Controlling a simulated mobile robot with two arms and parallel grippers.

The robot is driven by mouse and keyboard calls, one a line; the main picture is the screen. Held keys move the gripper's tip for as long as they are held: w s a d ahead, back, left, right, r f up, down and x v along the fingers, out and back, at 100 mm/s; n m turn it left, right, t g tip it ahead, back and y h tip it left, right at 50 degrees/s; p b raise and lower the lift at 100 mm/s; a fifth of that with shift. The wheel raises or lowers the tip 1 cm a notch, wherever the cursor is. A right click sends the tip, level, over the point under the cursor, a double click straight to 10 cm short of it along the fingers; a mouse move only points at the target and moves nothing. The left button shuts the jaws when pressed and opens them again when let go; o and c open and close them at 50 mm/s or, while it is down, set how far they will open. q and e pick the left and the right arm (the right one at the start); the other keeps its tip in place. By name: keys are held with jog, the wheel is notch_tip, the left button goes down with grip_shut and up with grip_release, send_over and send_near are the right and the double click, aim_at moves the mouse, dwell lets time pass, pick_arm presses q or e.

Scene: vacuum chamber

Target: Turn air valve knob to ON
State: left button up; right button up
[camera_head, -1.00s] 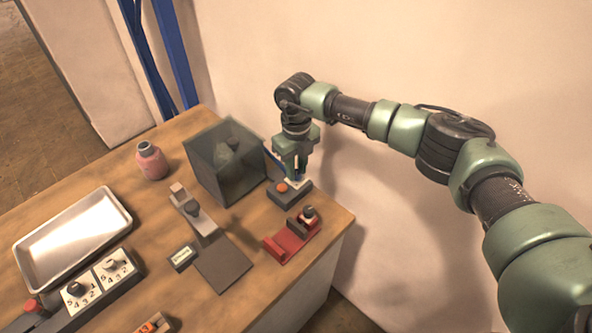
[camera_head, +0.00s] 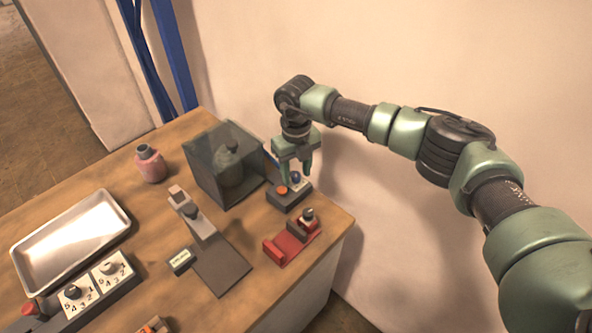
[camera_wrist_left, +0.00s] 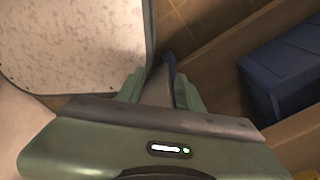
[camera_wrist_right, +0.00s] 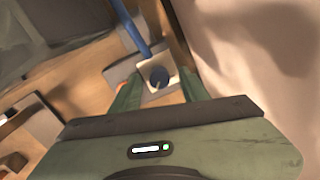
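A small dark blue knob (camera_head: 295,177) stands on a pale plate on a dark block (camera_head: 289,197), beside an orange button (camera_head: 282,190). I take it for the air valve knob; no ON mark is readable. In the right wrist view, the knob (camera_wrist_right: 159,76) lies between my fingertips, on its pale square plate, with a blue tube behind it. My right gripper (camera_head: 296,180) points down over the block, with its fingers apart; contact with the knob cannot be told.
A glass chamber (camera_head: 222,165) stands left of the knob block. A red fixture (camera_head: 291,243) is in front of it. A grey stand (camera_head: 221,268), pink bottle (camera_head: 150,164), metal tray (camera_head: 72,240) and numbered dial panel (camera_head: 95,283) lie further left. The wall is close on the right.

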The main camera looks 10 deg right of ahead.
aim_at(297, 175)
jog(key=shift+r, duration=0.15)
jog(key=shift+w+r, duration=0.1)
jog(key=shift+r, duration=0.25)
notch_tip(297, 175, up, 7)
jog(key=shift+f+b, duration=0.1)
jog(key=shift+b, duration=1)
